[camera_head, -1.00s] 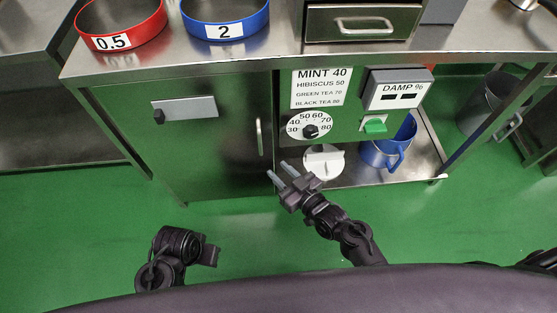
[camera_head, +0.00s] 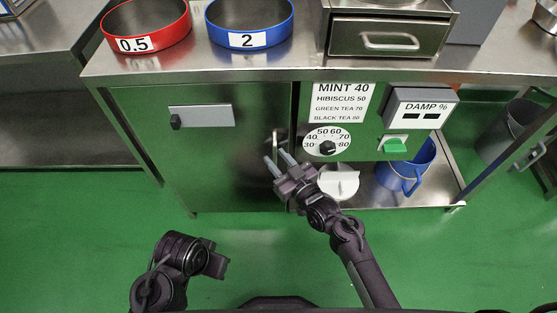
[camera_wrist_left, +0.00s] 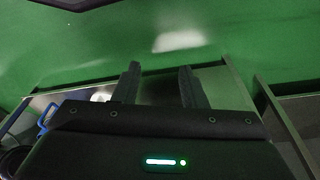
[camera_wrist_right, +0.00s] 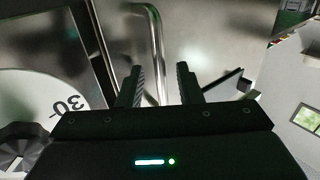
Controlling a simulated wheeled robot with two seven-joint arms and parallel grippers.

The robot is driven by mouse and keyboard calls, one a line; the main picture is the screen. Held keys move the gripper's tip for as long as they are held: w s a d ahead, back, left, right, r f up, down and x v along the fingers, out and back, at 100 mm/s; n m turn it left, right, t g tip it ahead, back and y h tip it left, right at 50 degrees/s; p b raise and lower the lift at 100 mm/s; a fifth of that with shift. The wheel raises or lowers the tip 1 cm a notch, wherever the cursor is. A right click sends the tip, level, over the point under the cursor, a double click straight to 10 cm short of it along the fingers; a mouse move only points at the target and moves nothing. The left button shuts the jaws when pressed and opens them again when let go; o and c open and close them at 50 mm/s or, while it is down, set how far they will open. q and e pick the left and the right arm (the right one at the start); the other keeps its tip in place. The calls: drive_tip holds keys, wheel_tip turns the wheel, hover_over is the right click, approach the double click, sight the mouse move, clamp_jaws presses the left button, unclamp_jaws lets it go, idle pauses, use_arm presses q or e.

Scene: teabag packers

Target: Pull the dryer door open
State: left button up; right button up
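The dryer's steel door (camera_head: 235,165) is shut, under the counter. Its upright bar handle (camera_head: 275,138) is near the door's right edge, and it also shows in the right wrist view (camera_wrist_right: 155,40). My right gripper (camera_head: 277,157) is open, with its fingertips at the handle's lower part in the head view. In the right wrist view the bar runs between the two parted fingers; I cannot tell whether they touch it. My left gripper (camera_wrist_left: 160,75) is open and empty in its wrist view, over the green floor. In the head view it hangs low at the left, its fingers hardly visible.
Right of the door are a temperature dial (camera_head: 327,143), a green switch (camera_head: 395,146) and a damp meter (camera_head: 421,108). A white round piece (camera_head: 338,182) and a blue jug (camera_head: 407,172) stand on the low shelf. The green floor before the door is clear.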

clamp_jaws()
